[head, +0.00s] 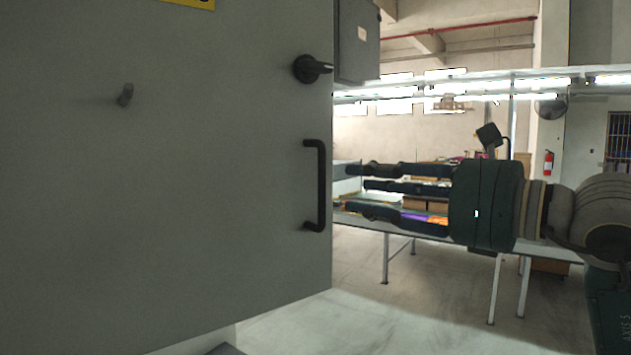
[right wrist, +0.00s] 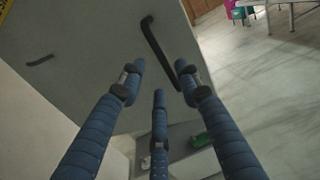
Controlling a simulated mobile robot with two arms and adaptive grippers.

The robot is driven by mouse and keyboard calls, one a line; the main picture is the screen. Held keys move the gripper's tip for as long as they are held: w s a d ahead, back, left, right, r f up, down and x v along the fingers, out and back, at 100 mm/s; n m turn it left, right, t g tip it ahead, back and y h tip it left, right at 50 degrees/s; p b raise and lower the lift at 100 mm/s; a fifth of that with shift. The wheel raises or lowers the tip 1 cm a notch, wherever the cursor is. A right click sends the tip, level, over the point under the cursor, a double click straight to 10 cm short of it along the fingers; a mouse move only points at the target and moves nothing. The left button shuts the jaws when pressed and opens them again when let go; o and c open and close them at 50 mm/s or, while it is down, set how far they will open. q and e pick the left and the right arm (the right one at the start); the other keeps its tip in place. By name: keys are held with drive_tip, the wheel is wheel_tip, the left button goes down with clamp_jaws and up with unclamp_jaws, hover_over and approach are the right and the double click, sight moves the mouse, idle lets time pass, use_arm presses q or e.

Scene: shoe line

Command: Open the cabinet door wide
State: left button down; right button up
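The grey cabinet door (head: 215,190) fills the left half of the head view. A black bar handle (head: 320,185) stands upright near its right edge, and a black rotary knob (head: 311,68) sits above it. My right gripper (head: 352,188) comes in from the right with its three fingers spread, pointing at the handle side of the door. In the right wrist view the open fingers (right wrist: 161,77) have the handle (right wrist: 160,45) ahead of them, with nothing held between them. I cannot tell whether a fingertip touches the handle or whether the door is ajar. My left gripper is not in view.
A grey box (head: 357,42) projects beside the door's upper right. A long table (head: 405,235) with shelves and goods stands behind my right gripper. A fire extinguisher (head: 548,162) hangs far back. The floor (head: 300,325) right of the door looks clear.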

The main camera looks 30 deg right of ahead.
sight(322, 183)
drive_tip(key=p+x, duration=0.4)
drive_tip(key=x, duration=0.4)
drive_tip(key=shift+w+a+r+p, duration=0.1)
drive_tip(key=shift+w+p, duration=0.15)
drive_tip(key=shift+p, duration=0.1)
drive_tip(key=shift+w+a, duration=0.1)
drive_tip(key=shift+w, duration=0.2)
clamp_jaws()
